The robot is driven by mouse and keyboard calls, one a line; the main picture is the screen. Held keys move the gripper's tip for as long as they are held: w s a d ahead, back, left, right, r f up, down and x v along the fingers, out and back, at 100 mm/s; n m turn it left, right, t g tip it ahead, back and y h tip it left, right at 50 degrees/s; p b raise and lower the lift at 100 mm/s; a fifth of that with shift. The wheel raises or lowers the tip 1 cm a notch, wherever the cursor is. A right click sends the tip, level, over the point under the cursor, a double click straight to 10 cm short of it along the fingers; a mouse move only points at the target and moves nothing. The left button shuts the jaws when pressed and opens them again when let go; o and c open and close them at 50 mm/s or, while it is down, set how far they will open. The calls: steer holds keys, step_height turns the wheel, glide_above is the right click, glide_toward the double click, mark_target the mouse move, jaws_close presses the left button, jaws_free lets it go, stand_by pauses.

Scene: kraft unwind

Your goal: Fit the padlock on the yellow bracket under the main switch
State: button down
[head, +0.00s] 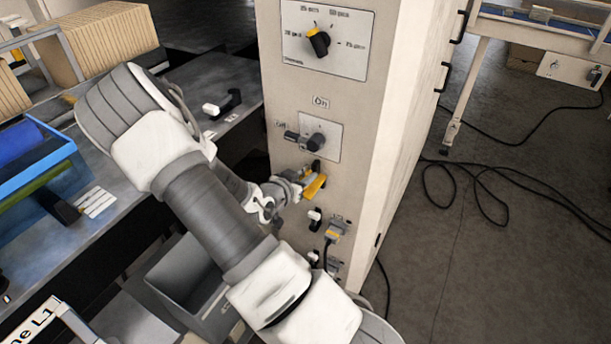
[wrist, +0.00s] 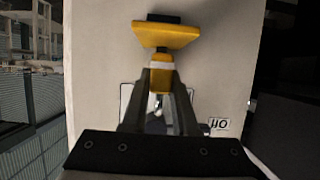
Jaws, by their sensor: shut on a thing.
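The main switch (head: 315,141), a dark knob on a grey plate marked On and Off, is on the cabinet front. Below it is a yellow piece that I take as the bracket (head: 317,186); in the wrist view a wide yellow plate with a dark edge (wrist: 165,34) lies beyond my fingertips. My gripper (head: 294,187) is just left of it, also in the wrist view (wrist: 162,76), its fingers shut on a small yellow body, apparently the padlock (wrist: 161,79). The shackle is not clear. I cannot tell whether padlock and bracket touch.
A selector knob (head: 318,42) is higher on the cabinet (head: 405,110). A black-and-white handle (head: 314,216) and a cable connector (head: 336,232) are below the bracket. A grey bench (head: 235,78) stands at left. Black cables (head: 500,168) lie on the open floor at right.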

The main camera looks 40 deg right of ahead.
steer(key=shift+f+b, duration=0.6)
steer(key=shift+b, duration=0.1)
stand_by(1.1)
steer(key=c, duration=0.6)
jaws_free()
steer(key=p+v, duration=0.2)
steer(key=v, duration=1.5)
steer(key=shift+s+r+p, duration=0.2)
steer(key=shift+p, duration=0.2)
steer(key=shift+a, duration=0.2)
